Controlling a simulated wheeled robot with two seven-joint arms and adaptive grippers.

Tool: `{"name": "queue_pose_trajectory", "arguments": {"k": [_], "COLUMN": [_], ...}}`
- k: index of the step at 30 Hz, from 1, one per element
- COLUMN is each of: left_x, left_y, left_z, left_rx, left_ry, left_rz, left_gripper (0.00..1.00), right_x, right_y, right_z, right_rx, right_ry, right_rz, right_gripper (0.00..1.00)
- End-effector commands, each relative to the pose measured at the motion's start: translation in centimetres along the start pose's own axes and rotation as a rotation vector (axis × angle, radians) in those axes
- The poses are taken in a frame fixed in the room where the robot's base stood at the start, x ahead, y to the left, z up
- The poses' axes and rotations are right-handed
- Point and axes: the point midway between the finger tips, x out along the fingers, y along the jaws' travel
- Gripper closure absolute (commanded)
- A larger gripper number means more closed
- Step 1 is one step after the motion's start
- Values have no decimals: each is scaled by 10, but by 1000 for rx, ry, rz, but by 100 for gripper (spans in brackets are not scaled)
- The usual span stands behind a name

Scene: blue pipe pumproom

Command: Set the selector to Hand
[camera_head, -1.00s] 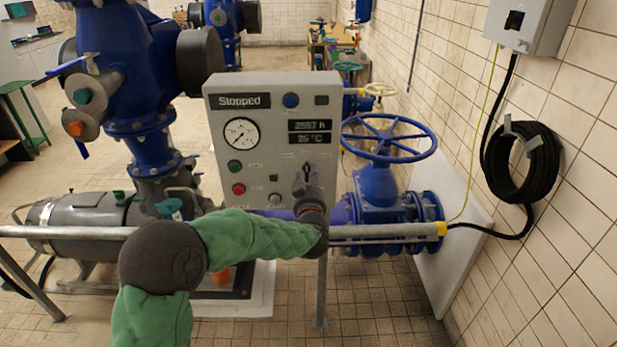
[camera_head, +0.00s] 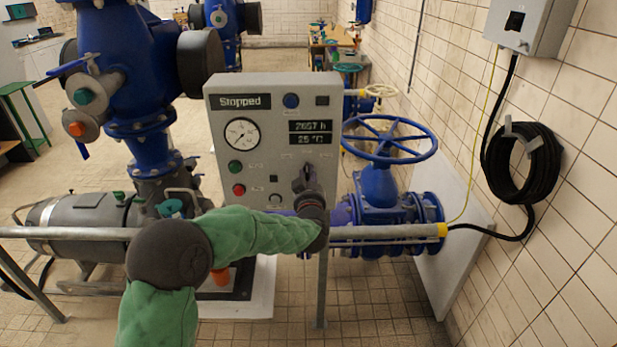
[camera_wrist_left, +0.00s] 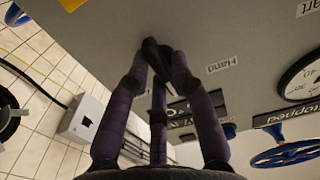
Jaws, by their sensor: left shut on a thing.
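The grey control panel (camera_head: 222,180) stands behind the rail, and its display (camera_head: 241,101) reads "Stopped". My left gripper (camera_head: 304,172) is at the lower right of the panel face and covers the selector there. In the left wrist view its fingers (camera_wrist_left: 160,70) are shut around the black selector knob (camera_wrist_left: 153,50). The "Hand" label (camera_wrist_left: 222,64) shows on the panel to the right of the knob. Which mark the knob points at cannot be told. My right gripper is not in view.
A metal rail (camera_head: 390,231) runs across in front of the panel, below my left forearm. A green button (camera_head: 235,167) and a red button (camera_head: 239,189) sit left of the gripper. A blue handwheel valve (camera_head: 390,140) stands close on the right.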

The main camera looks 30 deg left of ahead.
Motion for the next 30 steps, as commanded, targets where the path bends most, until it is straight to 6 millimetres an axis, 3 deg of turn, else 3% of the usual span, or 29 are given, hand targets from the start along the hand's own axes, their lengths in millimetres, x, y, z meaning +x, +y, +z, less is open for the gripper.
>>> {"name": "queue_pose_trajectory", "arguments": {"k": [30], "left_x": [0], "left_y": [1], "left_z": [-2], "left_rx": [-660], "left_ry": [1], "left_rz": [4], "left_gripper": [100], "right_x": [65], "right_y": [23], "right_z": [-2], "right_rx": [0], "right_ry": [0], "right_rz": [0], "right_gripper": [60]}}
